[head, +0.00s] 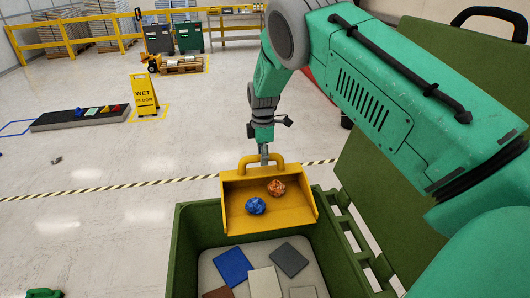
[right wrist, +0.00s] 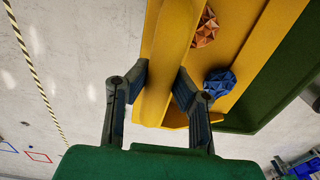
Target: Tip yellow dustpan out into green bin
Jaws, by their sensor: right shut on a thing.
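The yellow dustpan (head: 290,212) is held over the back part of the open green bin (head: 185,255), its open edge facing the near side. A crumpled blue ball (head: 255,206) and a crumpled orange ball (head: 276,188) lie in the pan. My right gripper (head: 264,160) is shut on the dustpan's handle. In the right wrist view, the fingers (right wrist: 160,82) sit on either side of the yellow handle, with both balls in the pan beyond. My left gripper cannot be made out.
Flat blue, grey, white and brown pieces (head: 262,281) lie inside the bin. Its green lid (head: 400,140) stands open at the right. A yellow wet-floor sign (head: 144,94) and a low platform (head: 80,118) stand farther back left.

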